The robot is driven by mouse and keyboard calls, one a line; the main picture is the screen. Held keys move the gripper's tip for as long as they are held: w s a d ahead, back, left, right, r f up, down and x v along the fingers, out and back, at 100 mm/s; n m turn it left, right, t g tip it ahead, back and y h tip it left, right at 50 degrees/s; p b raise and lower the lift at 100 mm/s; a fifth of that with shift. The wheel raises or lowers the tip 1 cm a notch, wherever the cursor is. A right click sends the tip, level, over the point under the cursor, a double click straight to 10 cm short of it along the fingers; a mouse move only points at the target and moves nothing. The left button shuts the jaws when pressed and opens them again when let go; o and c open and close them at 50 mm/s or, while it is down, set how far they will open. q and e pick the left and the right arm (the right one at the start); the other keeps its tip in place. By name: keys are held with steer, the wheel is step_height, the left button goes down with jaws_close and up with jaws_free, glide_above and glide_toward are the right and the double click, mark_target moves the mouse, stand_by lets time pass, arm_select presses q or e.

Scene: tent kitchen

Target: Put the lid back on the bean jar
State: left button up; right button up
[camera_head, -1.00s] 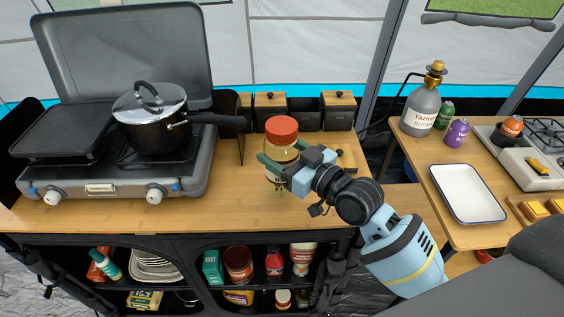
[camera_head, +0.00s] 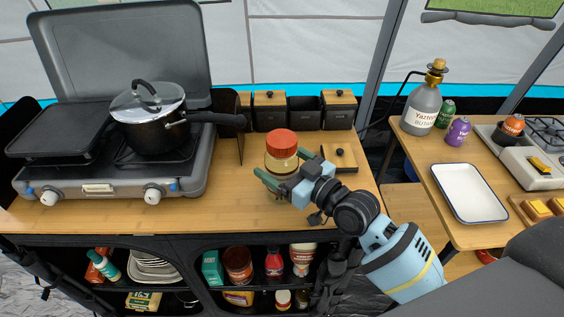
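A glass jar with a red lid (camera_head: 281,143) stands upright near the counter's middle, its label mostly hidden. My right gripper (camera_head: 284,170) reaches in from the right, with a finger on each side of the jar, and appears shut on it. Behind it is a row of dark canisters. The middle canister (camera_head: 305,113) has no lid, and its contents cannot be made out. A square wooden lid with a black knob (camera_head: 346,159) lies on the counter to the right of the jar. My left gripper is not in view.
The left canister (camera_head: 270,112) and right canister (camera_head: 339,111) wear wooden lids. A stove (camera_head: 100,187) with a lidded pot (camera_head: 150,122) fills the counter's left; the pot handle points toward the canisters. Free wood (camera_head: 225,195) lies left of the jar. A white tray (camera_head: 470,192) is on the right table.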

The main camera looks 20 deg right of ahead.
steer(key=shift+r, duration=0.25)
steer(key=shift+s+d+f, duration=0.1)
steer(key=shift+s+d, duration=0.05)
steer(key=shift+s, duration=0.15)
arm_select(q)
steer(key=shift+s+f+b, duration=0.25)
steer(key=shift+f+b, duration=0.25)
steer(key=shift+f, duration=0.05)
arm_select(e)
steer(key=v, duration=1.1)
steer(key=shift+s, duration=0.2)
